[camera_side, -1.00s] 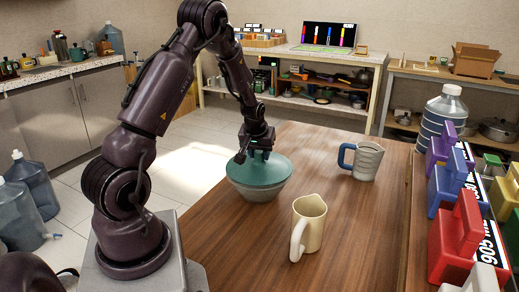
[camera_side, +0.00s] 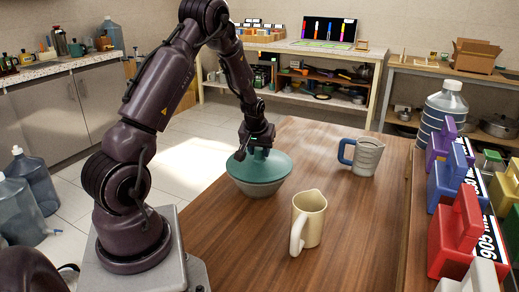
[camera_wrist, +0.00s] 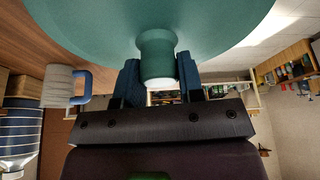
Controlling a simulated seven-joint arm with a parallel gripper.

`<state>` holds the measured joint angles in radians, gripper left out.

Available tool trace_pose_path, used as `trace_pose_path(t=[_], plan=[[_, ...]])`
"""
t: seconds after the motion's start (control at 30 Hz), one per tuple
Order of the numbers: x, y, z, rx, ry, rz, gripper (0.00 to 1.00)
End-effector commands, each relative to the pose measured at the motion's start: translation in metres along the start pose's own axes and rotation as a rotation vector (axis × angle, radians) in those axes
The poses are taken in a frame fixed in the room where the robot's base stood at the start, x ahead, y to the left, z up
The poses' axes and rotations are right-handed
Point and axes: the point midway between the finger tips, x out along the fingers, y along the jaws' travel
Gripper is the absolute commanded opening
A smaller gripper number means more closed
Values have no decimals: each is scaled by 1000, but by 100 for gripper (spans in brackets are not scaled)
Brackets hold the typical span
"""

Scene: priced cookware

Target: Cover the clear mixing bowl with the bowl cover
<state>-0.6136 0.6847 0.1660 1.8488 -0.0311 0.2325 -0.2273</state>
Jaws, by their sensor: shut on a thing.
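The bowl cover (camera_side: 259,166) is a teal, shallow dome with a knob on top. My gripper (camera_side: 257,152) is shut on its knob, and the wrist view shows the knob (camera_wrist: 157,58) between the two fingers. The cover sits over the clear mixing bowl (camera_side: 259,188), whose pale lower side shows below the cover's rim. The cover looks roughly level and about centred on the bowl. Whether it rests fully on the bowl's rim I cannot tell, as the cover hides that rim.
A cream pitcher (camera_side: 308,219) stands in front and right of the bowl. A grey measuring cup with a blue handle (camera_side: 365,156) stands behind it to the right. A large bottle (camera_side: 441,110) and coloured blocks (camera_side: 456,232) line the right side. The wooden table (camera_side: 237,262) is clear in front.

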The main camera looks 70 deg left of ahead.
Motion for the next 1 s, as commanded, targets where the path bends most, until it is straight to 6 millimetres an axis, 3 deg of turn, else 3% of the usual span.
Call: trace_pose_path(t=[0.93,0.97,1.0], plan=[[7,0,3,0,1,0,0],[7,0,3,0,1,0,42],[7,0,3,0,1,0,51]])
